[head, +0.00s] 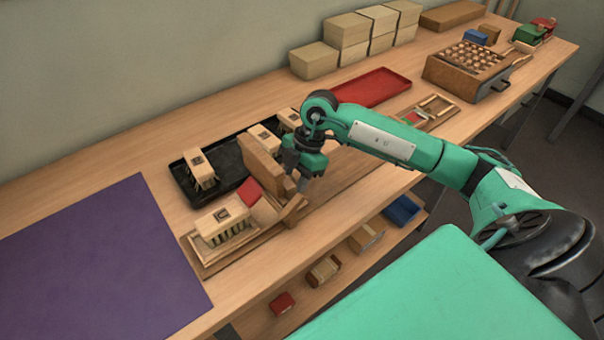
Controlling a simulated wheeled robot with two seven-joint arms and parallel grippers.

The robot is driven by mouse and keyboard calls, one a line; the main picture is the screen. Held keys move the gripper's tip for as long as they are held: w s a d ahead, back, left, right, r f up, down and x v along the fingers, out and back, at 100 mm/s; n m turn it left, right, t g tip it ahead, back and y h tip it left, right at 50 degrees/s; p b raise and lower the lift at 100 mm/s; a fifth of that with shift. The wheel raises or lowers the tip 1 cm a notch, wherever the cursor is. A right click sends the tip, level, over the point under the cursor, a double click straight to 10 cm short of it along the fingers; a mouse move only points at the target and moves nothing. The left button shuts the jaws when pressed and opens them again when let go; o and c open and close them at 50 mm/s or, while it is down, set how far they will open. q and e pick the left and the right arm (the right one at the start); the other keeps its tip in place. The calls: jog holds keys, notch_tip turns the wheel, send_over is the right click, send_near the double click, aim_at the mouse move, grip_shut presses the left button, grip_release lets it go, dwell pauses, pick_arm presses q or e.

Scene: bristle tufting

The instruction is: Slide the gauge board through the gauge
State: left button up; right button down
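A pale brush block (222,216) with bristles sits on a low wooden board or track (212,262) at the front of the table. I take this to be the gauge board area, but board and track are hard to tell apart. An upright wooden plate (260,166), likely part of the gauge, stands behind it, with a red block (249,189) beside it. A small wooden upright piece (292,208) stands at the right. My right gripper (303,184) points down just above this piece, beside the plate. Its fingertips are too small to tell open from shut. My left gripper is out of view.
A black tray (180,178) with several brush blocks lies behind the gauge. A purple mat (95,265) covers the left. A red tray (374,88), stacked pale boxes (345,32) and a wooden tuft rack (465,70) stand farther back. A lower shelf holds small items.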

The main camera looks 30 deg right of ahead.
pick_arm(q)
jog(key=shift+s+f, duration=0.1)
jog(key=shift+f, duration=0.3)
pick_arm(e)
jog(key=shift+a, duration=0.35)
jog(key=c, duration=0.9)
grip_release()
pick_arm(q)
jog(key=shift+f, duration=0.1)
pick_arm(e)
jog(key=v, duration=1.4)
jog(key=shift+s+f, duration=0.1)
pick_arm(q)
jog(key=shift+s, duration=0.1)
